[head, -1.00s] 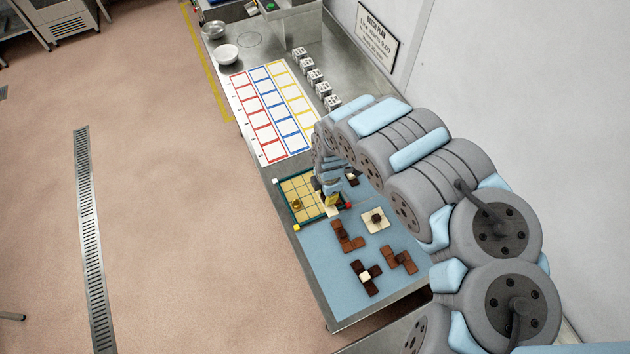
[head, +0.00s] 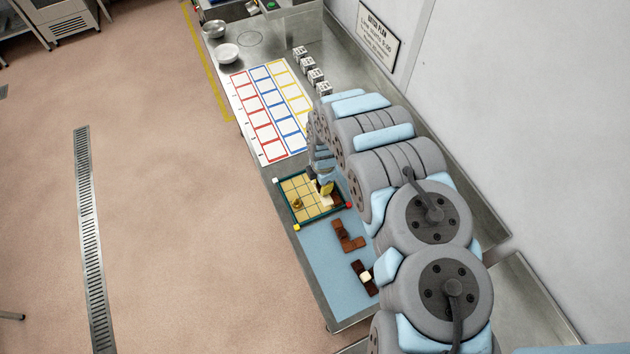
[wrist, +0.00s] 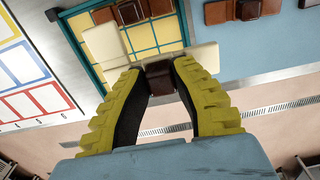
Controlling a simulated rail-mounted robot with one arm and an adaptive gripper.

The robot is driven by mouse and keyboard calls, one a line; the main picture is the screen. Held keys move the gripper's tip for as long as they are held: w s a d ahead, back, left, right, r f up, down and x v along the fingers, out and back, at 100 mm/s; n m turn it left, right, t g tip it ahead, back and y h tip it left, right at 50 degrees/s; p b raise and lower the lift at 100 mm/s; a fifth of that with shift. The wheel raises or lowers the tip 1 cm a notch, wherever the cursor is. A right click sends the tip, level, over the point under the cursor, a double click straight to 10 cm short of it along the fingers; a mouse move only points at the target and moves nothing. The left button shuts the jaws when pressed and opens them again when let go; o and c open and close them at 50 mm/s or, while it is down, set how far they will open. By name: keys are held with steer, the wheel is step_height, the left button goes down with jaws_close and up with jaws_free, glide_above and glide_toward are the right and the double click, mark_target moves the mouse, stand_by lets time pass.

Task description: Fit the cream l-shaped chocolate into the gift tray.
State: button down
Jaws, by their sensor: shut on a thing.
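My gripper (wrist: 158,90) has yellow ribbed fingers, shut on the dark brown knob (wrist: 159,78) of the cream l-shaped chocolate (wrist: 103,45). Cream parts show on both sides of the fingers; the middle is hidden by knob and fingers. In the head view my gripper (head: 325,187) is over the right part of the gift tray (head: 284,202), with some cream (head: 327,200) below it. The tray has a teal rim and a gold grid floor; its rim also shows in the wrist view (wrist: 184,22). I cannot tell whether the chocolate touches the tray.
On the blue mat (head: 322,268) lie a brown chocolate (head: 347,238) and a dark one with a cream square (head: 364,277). My arm hides the mat's right side. A sheet of coloured squares (head: 268,115) lies beyond.

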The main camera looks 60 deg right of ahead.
steer(key=b, duration=0.1)
steer(key=w+d+f+b, duration=0.1)
steer(key=b, duration=0.1)
steer(key=shift+w+d+f, duration=0.15)
steer(key=shift+d+f, duration=0.1)
steer(key=w+d+f+b, duration=0.1)
steer(key=b, duration=0.1)
steer(key=d+f+b, duration=0.1)
steer(key=b, duration=0.1)
steer(key=w+f+b, duration=0.1)
steer(key=f+b, duration=0.1)
steer(key=b, duration=0.1)
steer(key=shift+w+d, duration=0.3)
steer(key=shift+d, duration=0.1)
steer(key=shift+w+d+f+b, duration=0.4)
steer(key=shift+b, duration=0.6)
steer(key=shift+f, duration=0.1)
steer(key=shift+w+d+f+b, duration=0.15)
steer(key=shift+f+b, duration=0.25)
steer(key=shift+b, duration=0.3)
steer(key=shift+f+b, duration=1.15)
steer(key=shift+f, duration=0.25)
steer(key=shift+f, duration=0.1)
steer(key=c, duration=1)
jaws_free()
